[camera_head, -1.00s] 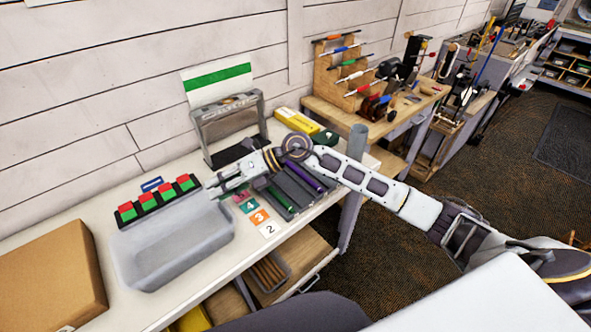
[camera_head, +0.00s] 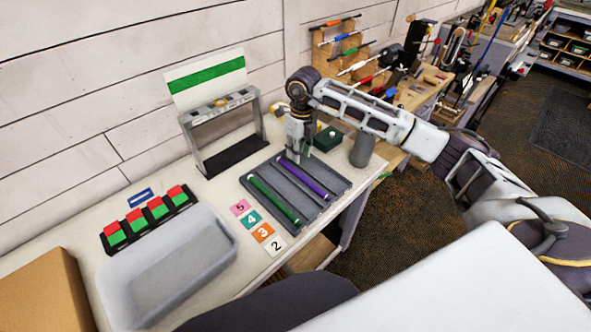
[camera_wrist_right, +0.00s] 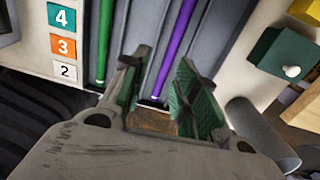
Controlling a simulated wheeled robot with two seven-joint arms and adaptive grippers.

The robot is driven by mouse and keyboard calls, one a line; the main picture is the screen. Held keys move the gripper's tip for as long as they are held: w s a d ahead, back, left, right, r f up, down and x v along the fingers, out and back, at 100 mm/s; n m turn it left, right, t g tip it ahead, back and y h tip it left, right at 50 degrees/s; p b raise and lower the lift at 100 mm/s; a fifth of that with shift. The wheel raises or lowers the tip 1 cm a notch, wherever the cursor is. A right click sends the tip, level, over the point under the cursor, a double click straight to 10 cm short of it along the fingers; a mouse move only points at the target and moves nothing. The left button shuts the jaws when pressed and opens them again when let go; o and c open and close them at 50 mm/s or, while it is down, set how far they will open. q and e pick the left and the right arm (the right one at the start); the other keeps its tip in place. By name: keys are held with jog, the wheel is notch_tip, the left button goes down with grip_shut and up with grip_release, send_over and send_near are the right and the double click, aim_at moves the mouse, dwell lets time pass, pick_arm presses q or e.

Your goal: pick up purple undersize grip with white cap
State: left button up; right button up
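A purple grip (camera_head: 306,181) lies in a groove of the dark grey tray (camera_head: 341,182), beside a green grip (camera_head: 274,200). Its near end looks pale in the head view. My right gripper (camera_head: 293,156) points down over the tray at the purple grip's far end. In the right wrist view, the purple grip (camera_wrist_right: 178,42) runs between the two green-padded fingers (camera_wrist_right: 160,64), which are apart with nothing clamped. The green grip (camera_wrist_right: 105,45) lies left of the fingers. Whether the fingers touch the tray is unclear. My left gripper is out of view.
Numbered cards (camera_head: 262,232) lie left of the tray. A grey bin (camera_head: 166,265) and red-green blocks (camera_head: 147,214) are further left. A metal stand (camera_head: 190,138) is behind. A dark green box (camera_head: 327,139) and grey cylinder (camera_head: 362,149) stand right of the gripper.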

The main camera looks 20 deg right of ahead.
jog(key=d, duration=0.2)
jog(key=p, duration=0.1)
send_over(302, 176)
jog(key=shift+h, duration=0.3)
jog(key=shift+s+a+f, duration=0.1)
jog(key=shift+a+f, duration=0.05)
jog(key=shift+f, duration=3.9)
jog(key=shift+f, duration=0.1)
jog(key=shift+f+p, duration=0.95)
jog(key=shift+f, duration=1.55)
